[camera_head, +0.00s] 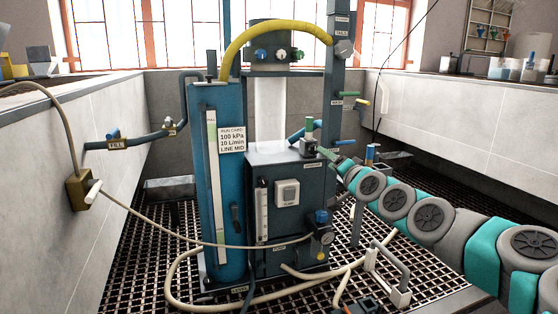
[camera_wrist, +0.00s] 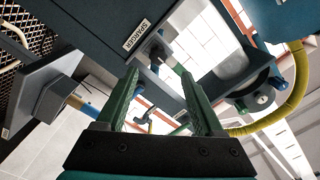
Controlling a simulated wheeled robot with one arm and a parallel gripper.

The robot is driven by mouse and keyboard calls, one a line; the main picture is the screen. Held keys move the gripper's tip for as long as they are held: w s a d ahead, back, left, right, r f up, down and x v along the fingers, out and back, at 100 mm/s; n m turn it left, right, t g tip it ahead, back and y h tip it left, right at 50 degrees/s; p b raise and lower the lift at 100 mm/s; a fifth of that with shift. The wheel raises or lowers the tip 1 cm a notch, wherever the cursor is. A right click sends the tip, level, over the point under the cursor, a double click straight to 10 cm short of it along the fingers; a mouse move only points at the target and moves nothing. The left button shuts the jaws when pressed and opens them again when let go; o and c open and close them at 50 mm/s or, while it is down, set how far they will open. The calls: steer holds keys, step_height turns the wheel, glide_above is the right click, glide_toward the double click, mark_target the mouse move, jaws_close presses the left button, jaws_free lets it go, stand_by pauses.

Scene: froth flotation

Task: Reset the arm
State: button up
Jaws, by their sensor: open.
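My arm reaches in from the right of the head view, and its end with my gripper (camera_head: 338,162) is close to the front of the flotation rig (camera_head: 222,130). In the wrist view my gripper (camera_wrist: 160,75) has two green fingers standing apart, with nothing held between them.
A yellow hose (camera_head: 270,30) arches over the rig's top. A pale hose (camera_head: 190,290) loops on the grated floor (camera_head: 130,270). A FILL pipe (camera_head: 118,144) is at left. Tiled walls (camera_head: 465,130) enclose the bay.

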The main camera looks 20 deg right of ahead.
steer(key=s+a+f+n+g+y, duration=0.2)
steer(key=s+a+f+n+g, duration=0.15)
steer(key=a, duration=0.65)
steer(key=s+a+f+n+g+y, duration=0.3)
steer(key=s+a+n, duration=0.15)
steer(key=a, duration=0.55)
steer(key=s+a+f+n+g+h, duration=0.1)
steer(key=s+a+f+g, duration=0.15)
steer(key=s+f, duration=0.35)
steer(key=s+a+f+n+g+h, duration=0.1)
steer(key=s+a+f+g, duration=0.15)
steer(key=s, duration=0.55)
steer(key=s+d+f+g+h, duration=0.25)
steer(key=s+f+g, duration=0.2)
steer(key=s, duration=0.75)
steer(key=s+d+f+g+h, duration=0.1)
steer(key=s+d+f+g, duration=0.3)
steer(key=s, duration=0.9)
step_height(320, 180, up, 15)
steer(key=a+p, duration=0.1)
steer(key=p, duration=1.4)
steer(key=shift+s+a+f, duration=0.15)
steer(key=shift+a+f, duration=0.05)
